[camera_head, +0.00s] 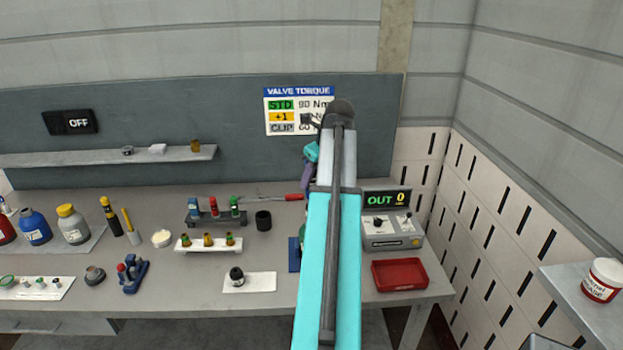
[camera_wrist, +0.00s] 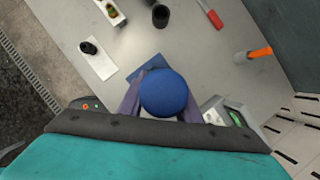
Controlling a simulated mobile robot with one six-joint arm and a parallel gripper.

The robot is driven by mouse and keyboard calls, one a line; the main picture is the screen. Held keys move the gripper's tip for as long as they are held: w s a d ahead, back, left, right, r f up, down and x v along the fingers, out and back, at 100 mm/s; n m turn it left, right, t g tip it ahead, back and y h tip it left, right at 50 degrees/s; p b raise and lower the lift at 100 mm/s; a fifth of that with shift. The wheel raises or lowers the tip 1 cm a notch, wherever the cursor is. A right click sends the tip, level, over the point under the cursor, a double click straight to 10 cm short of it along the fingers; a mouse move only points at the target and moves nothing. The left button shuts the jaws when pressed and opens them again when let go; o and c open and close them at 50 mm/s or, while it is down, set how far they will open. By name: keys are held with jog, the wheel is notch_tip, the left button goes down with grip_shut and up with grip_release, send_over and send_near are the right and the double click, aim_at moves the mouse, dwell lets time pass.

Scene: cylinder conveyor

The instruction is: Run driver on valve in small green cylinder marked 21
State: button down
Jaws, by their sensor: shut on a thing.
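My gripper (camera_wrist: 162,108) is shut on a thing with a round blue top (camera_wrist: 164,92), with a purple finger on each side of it. I cannot tell whether this is the driver. It is over a flat blue piece (camera_wrist: 146,69) on the bench, whose edge also shows left of my arm in the head view (camera_head: 294,254). In the head view, my arm hides most of the gripper and whatever is below it; one purple finger (camera_head: 307,176) shows. I cannot make out a green cylinder marked 21 or its valve in either view.
A rack with blue, red and green-topped pieces (camera_head: 213,218), a white rack of brass valves (camera_head: 208,246) and a black cup (camera_head: 263,221) stand left of my arm. A control box (camera_head: 392,240) and red tray (camera_head: 399,274) are right. The OUT display (camera_head: 386,199) reads 0.

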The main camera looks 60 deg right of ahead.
jog(key=shift+r, duration=0.1)
notch_tip(320, 180, up, 6)
dwell(1.1)
dwell(0.4)
